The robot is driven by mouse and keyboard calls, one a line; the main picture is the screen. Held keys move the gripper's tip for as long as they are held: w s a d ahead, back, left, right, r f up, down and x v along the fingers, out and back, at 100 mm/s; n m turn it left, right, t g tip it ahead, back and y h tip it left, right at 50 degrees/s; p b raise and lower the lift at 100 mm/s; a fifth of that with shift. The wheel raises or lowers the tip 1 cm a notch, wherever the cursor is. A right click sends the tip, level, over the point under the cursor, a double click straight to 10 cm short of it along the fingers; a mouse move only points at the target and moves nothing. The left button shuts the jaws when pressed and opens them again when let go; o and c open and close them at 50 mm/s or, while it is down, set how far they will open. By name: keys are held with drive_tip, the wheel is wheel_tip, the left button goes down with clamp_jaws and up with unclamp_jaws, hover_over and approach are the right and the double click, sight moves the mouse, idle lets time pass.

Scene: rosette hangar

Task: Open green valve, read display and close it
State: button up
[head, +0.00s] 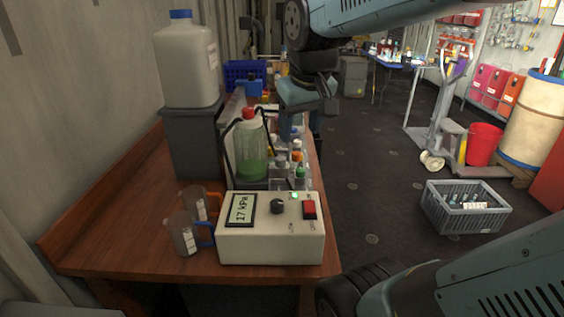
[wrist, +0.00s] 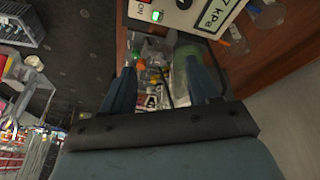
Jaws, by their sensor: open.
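A white control box (head: 270,238) stands at the near end of the wooden bench. Its display (head: 241,209) reads about 17 kPa, and a green light is lit. Behind it is a small green part (head: 300,172), likely the green valve, below an orange one; valve or cap is hard to tell. The green part also shows in the wrist view (wrist: 137,53), toward the left finger. My gripper (wrist: 161,66) is open, its fingers apart above the bottles and fittings, with nothing seen held. In the head view its fingertips are hard to make out behind the bench items.
A red-capped bottle of green liquid (head: 251,148) stands beside the fittings. A white jug (head: 187,65) on a grey stand (head: 193,138) and two measuring jugs (head: 183,232) are at the left. A grey crate (head: 466,207) sits on the floor right; the floor between is clear.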

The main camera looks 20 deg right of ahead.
drive_tip(key=w+d+n+g, duration=0.1)
drive_tip(key=w+d+g, duration=0.1)
drive_tip(key=w, duration=0.6)
drive_tip(key=n+g+h, duration=0.1)
drive_tip(key=n+g, duration=0.2)
drive_tip(key=g, duration=0.3)
hover_over(300, 169)
drive_tip(key=w+a, duration=0.2)
drive_tip(key=w, duration=0.3)
wheel_tip(300, 169, down, 15)
drive_tip(key=x, duration=1.3)
drive_tip(key=shift+s+f, duration=0.15)
drive_tip(key=c, duration=1)
